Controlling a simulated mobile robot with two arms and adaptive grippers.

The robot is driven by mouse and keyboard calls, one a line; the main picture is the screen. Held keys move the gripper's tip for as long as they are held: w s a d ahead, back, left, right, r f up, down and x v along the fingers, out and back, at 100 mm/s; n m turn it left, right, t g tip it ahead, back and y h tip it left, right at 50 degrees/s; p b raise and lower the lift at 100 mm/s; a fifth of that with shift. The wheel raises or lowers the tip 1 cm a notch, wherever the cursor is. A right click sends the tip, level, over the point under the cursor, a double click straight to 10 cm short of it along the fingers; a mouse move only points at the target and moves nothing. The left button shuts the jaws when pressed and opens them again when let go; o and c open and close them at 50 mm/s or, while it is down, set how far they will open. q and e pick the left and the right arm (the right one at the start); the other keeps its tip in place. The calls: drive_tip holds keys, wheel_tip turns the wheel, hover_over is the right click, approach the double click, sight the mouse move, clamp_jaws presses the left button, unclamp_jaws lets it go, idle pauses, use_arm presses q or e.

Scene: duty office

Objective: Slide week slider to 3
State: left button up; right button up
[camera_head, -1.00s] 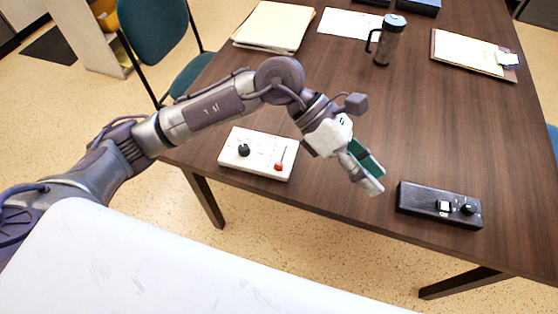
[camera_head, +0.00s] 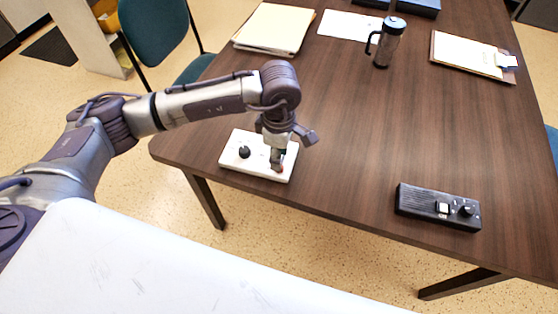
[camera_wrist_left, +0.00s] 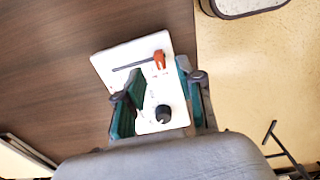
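A white control box (camera_head: 230,160) lies near the table's front-left edge. Its face carries a black round knob (camera_head: 244,152) and a slider, which my left gripper mostly covers in the head view. In the left wrist view the white box (camera_wrist_left: 115,57) shows a thin slot with an orange-red slider knob (camera_wrist_left: 160,60) at its right end, and the black knob (camera_wrist_left: 163,113) below. My left gripper (camera_head: 277,166) points down over the slider side of the box. In the left wrist view its teal-padded fingers (camera_wrist_left: 158,95) are apart with nothing between them gripped. My right gripper is out of view.
A black box with a white button and a knob (camera_head: 438,206) lies to the right near the front edge. The table's middle is clear.

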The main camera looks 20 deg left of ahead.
sight(260, 155)
use_arm(q)
drive_tip(key=shift+f, duration=2)
clamp_jaws()
drive_tip(key=shift+w, duration=0.1)
